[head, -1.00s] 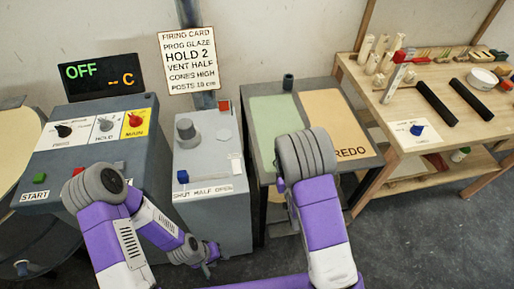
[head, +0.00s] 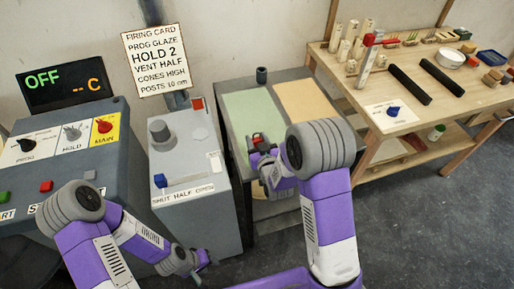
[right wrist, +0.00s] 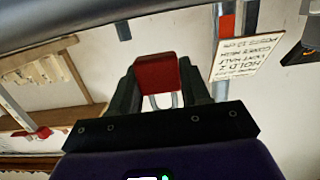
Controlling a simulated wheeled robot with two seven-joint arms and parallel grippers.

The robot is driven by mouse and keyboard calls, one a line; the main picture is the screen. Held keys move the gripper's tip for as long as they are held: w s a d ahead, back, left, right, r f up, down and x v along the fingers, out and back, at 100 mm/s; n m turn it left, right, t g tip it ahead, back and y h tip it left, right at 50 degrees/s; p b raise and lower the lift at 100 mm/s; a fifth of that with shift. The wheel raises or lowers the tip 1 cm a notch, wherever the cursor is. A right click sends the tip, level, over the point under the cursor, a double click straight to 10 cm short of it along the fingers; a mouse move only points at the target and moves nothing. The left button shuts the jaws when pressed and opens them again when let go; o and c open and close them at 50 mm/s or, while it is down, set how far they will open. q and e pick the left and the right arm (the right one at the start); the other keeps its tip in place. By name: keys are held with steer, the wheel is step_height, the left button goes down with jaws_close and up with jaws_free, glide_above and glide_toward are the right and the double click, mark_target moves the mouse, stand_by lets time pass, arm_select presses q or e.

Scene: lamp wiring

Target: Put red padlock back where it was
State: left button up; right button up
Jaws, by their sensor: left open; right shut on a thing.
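The red padlock (right wrist: 157,73) is held between the dark fingers of my right gripper (right wrist: 155,95), with its metal shackle showing below the red body. In the head view the right gripper (head: 258,143) is over the table with the green and tan panels, near the green panel's front part, and the padlock shows there as a small red patch. My left gripper (head: 208,260) is open and empty, low in front of the grey box. The spot where the padlock was before cannot be told from these frames.
The grey box (head: 192,150) carries a knob, a blue handle and a red tag (head: 197,103). A control console (head: 100,165) stands left. A dark cup (head: 262,75) stands at the table's back. The wooden bench (head: 440,105) at right holds posts, black bars and a bowl.

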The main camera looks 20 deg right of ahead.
step_height(320, 180, down, 3)
steer(key=shift+f+b, duration=0.1)
steer(key=shift+b, duration=0.3)
steer(key=shift+f, duration=0.1)
steer(key=o, duration=1.2)
